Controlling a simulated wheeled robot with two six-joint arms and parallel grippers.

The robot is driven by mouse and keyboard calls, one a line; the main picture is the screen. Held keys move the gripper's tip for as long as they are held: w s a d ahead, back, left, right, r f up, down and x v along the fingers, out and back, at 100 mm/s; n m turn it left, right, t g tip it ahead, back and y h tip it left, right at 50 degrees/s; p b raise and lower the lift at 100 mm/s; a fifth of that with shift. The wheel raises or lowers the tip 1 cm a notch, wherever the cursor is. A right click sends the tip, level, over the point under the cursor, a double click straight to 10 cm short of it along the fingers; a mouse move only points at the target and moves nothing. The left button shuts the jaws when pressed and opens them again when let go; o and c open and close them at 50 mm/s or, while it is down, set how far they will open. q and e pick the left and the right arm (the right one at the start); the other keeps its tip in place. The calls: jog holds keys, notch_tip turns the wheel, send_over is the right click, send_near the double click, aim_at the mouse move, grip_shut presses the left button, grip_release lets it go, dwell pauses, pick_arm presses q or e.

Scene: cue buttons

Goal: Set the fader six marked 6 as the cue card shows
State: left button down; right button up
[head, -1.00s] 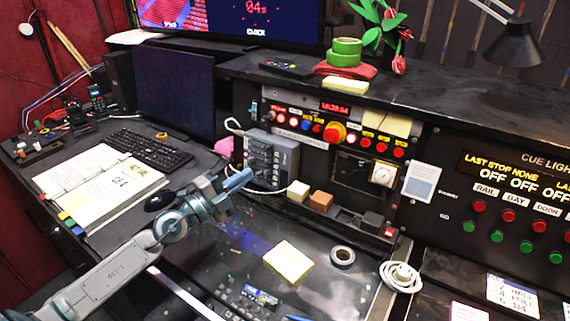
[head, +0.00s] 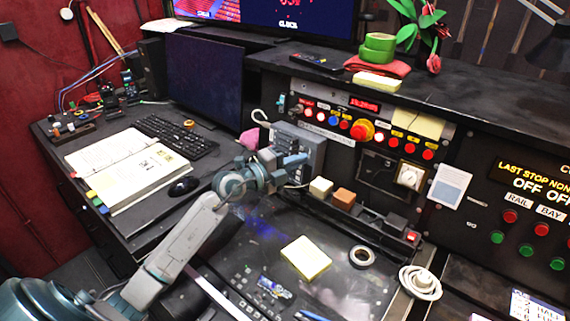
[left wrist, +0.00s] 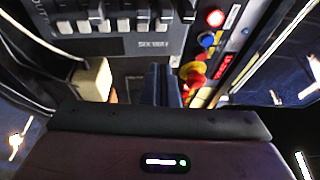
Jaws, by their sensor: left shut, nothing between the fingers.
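The grey fader box (head: 312,148) stands on the desk against the console. In the left wrist view the fader box (left wrist: 115,45) shows at the top with several pale sliders and a label like "SIX WAY"; I cannot read a 6 on any slider. My left gripper (head: 296,160) is shut and empty, just in front of the box and hiding part of it. In the left wrist view its fingers (left wrist: 163,90) lie below the box; contact cannot be told. A white card (head: 525,304) with printed lines, perhaps the cue card, is cut off at the lower right. My right gripper is out of view.
A cream block (head: 320,187) and an orange block (head: 344,198) sit right of the gripper. A red mushroom button (head: 361,130) and round buttons line the console. A yellow pad (head: 306,257) and a tape roll (head: 362,256) lie on the desk.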

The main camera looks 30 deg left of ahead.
aim_at(303, 149)
pick_arm(q)
jog(key=shift+w+d, duration=0.2)
jog(key=shift+w, duration=0.7)
jog(key=shift+w+a, duration=0.15)
jog(key=shift+a, duration=1.65)
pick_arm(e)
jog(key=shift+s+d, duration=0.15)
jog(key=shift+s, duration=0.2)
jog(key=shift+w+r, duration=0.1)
